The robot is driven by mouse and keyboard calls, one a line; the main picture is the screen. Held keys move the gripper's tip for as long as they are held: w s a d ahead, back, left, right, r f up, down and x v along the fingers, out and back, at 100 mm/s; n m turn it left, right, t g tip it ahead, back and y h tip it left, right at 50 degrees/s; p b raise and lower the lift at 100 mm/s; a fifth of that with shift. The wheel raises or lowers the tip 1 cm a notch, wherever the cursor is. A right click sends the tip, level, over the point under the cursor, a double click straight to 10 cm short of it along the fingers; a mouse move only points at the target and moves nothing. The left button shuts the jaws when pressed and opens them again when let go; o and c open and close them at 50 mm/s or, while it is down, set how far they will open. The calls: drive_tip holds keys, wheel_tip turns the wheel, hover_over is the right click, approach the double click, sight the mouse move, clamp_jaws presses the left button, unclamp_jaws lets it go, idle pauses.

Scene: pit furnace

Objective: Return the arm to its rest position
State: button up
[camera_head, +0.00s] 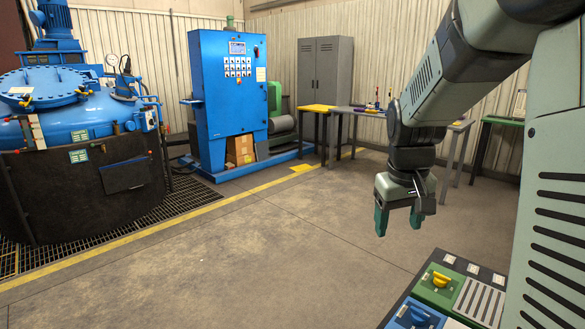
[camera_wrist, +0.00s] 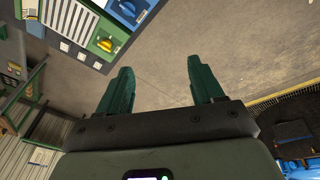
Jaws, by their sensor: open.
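My gripper (camera_head: 399,225) hangs from my arm at the right of the head view, fingers pointing down over bare floor. In the wrist view, its two green fingers (camera_wrist: 160,82) stand apart with nothing between them. The gripper is open and empty. It is above and to the left of a panel (camera_head: 458,293) with green and blue sections, and apart from it.
The panel carries a yellow handle (camera_head: 440,279) and a blue handle (camera_head: 420,314). A blue furnace vessel (camera_head: 60,110) stands at the left and a blue control cabinet (camera_head: 228,95) at the back. Workbenches (camera_head: 345,110) line the wall. The middle floor is clear.

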drive_tip(key=s+a+r+n+t, duration=0.1)
drive_tip(key=s+a+r+t, duration=0.1)
drive_tip(key=s+a+r, duration=0.55)
drive_tip(key=s+a+r+t, duration=0.2)
drive_tip(key=s+a+r, duration=0.2)
drive_tip(key=s, duration=0.6)
drive_tip(key=s+d+f+m+g+y, duration=0.1)
drive_tip(key=s+f, duration=0.2)
drive_tip(key=s, duration=0.3)
drive_tip(key=shift+d+m, duration=0.3)
drive_tip(key=shift+m, duration=0.1)
